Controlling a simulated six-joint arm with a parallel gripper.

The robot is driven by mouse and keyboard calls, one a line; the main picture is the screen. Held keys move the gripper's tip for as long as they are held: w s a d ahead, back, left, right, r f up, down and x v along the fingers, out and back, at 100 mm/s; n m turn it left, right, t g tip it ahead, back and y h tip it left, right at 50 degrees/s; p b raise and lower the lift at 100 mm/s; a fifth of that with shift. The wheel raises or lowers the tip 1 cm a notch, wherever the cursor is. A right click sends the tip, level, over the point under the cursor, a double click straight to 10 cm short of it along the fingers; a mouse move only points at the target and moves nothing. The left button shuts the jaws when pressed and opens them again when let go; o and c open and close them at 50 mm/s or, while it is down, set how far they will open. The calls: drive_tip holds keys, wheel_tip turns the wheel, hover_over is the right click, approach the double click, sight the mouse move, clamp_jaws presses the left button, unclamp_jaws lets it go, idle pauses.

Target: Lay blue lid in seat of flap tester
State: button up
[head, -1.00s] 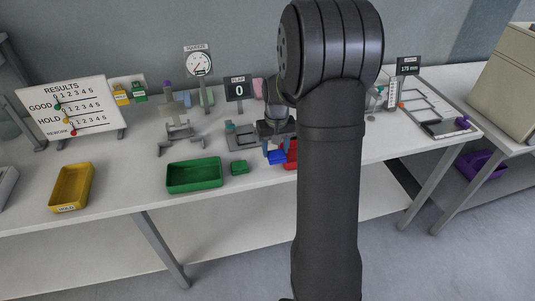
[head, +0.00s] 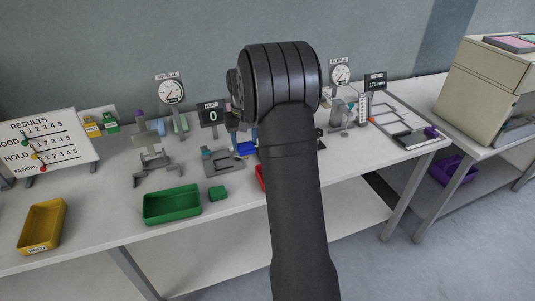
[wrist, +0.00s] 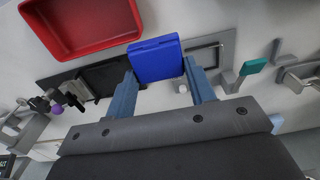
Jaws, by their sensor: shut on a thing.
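The blue lid (head: 245,149) is held in my gripper, just right of the flap tester (head: 222,164) in the head view. In the wrist view the blue lid (wrist: 156,60) sits between the two fingers of my gripper (wrist: 160,72). The lid appears to be above the bench. The flap tester is a grey fixture with a teal part, below the FLAP display (head: 211,113) reading 0. My arm hides much of the gripper in the head view.
A red bin (wrist: 80,50) is close to the lid in the wrist view. A gauge fixture (head: 152,167) stands left. A yellow bin (head: 41,248) stands farther left.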

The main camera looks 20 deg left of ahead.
drive_tip(key=a+f, duration=0.1)
drive_tip(key=a, duration=1)
drive_tip(key=shift+w+d+f, duration=0.15)
drive_tip(key=shift+f, duration=1.85)
drive_tip(key=shift+w+d+f, duration=0.1)
drive_tip(key=shift+w+f, duration=0.05)
drive_tip(key=shift+f, duration=1.85)
drive_tip(key=o, duration=1)
drive_tip(key=shift+s, duration=0.1)
